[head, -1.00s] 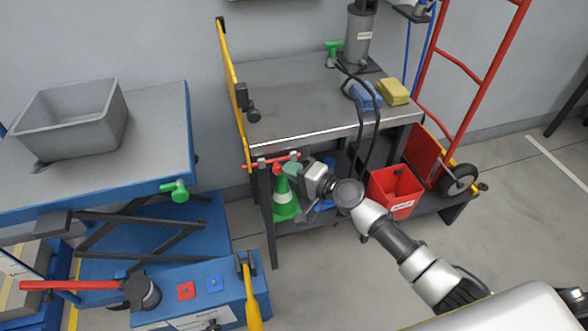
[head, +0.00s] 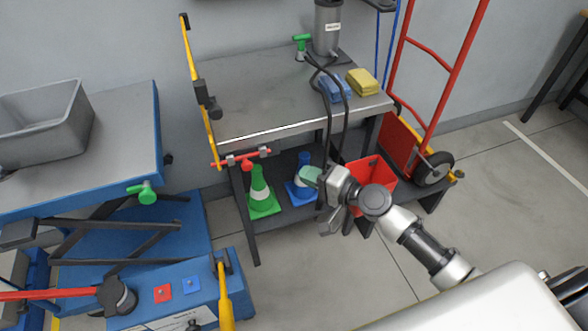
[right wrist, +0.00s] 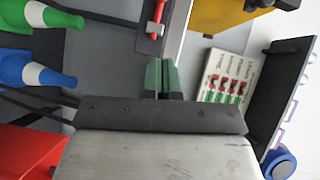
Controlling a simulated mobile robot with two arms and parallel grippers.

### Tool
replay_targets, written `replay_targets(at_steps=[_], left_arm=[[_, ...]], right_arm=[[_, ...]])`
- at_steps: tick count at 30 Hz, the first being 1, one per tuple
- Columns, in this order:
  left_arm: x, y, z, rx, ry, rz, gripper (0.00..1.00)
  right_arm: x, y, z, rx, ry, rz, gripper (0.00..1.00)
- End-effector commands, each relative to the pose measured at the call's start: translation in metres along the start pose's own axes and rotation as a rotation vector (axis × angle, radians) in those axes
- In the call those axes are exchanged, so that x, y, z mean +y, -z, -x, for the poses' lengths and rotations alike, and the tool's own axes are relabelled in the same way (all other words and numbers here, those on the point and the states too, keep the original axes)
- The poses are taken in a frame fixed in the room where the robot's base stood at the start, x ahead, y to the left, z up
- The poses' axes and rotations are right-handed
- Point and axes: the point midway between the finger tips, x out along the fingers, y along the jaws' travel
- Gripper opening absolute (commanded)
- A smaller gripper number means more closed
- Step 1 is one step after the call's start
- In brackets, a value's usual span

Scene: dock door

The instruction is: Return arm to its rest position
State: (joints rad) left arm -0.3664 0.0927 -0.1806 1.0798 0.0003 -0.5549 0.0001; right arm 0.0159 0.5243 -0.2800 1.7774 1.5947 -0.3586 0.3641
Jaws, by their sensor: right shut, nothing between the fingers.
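My right gripper (head: 311,178) is in front of the lower shelf of the grey table, its arm coming in from the lower right. In the right wrist view its two green fingertips (right wrist: 161,79) are together with nothing between them. In the head view it overlaps part of the blue cone (head: 303,170) and stands left of the red bin (head: 368,178). Whether it touches the shelf items cannot be told, but no contact shows. My left gripper is not in view.
The grey table (head: 270,100) holds a blue and a yellow sponge (head: 362,81). A red-handled bar (head: 241,158) sticks out at its front left. A green cone (head: 261,190) stands below. A blue lift table (head: 158,135) is left, a red hand truck (head: 452,90) right. Floor (head: 320,265) in front is clear.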

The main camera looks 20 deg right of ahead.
Motion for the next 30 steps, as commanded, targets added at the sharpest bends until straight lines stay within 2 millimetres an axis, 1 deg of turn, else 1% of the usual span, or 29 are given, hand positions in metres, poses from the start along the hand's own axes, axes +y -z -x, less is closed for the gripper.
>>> replay_targets(at_steps=[1,5,19,20,22,23,26,27,29,30], left_arm=[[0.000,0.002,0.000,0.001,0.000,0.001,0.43],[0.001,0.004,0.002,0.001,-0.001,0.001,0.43],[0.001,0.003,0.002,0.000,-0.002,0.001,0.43],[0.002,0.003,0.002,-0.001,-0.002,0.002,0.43],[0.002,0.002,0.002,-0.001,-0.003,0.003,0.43],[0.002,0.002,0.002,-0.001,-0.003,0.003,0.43],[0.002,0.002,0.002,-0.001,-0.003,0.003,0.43],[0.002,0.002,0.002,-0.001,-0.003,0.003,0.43],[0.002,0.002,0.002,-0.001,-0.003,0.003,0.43],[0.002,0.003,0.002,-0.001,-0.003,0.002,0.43]], right_arm=[[0.001,-0.001,0.005,-0.001,-0.001,0.001,0.00],[0.000,0.000,0.010,-0.001,0.000,0.001,0.00],[0.000,0.000,0.010,-0.001,0.000,0.000,0.00],[0.000,0.000,0.010,-0.001,-0.001,0.001,0.00],[0.008,-0.001,0.010,0.003,-0.019,0.012,0.00],[0.015,-0.002,0.010,0.006,-0.034,0.024,0.00],[0.057,-0.007,0.014,0.017,-0.133,0.099,0.00],[0.081,-0.012,0.017,0.019,-0.191,0.142,0.00],[0.123,-0.021,0.025,0.011,-0.296,0.218,0.00],[0.152,-0.030,0.033,-0.003,-0.372,0.272,0.00]])
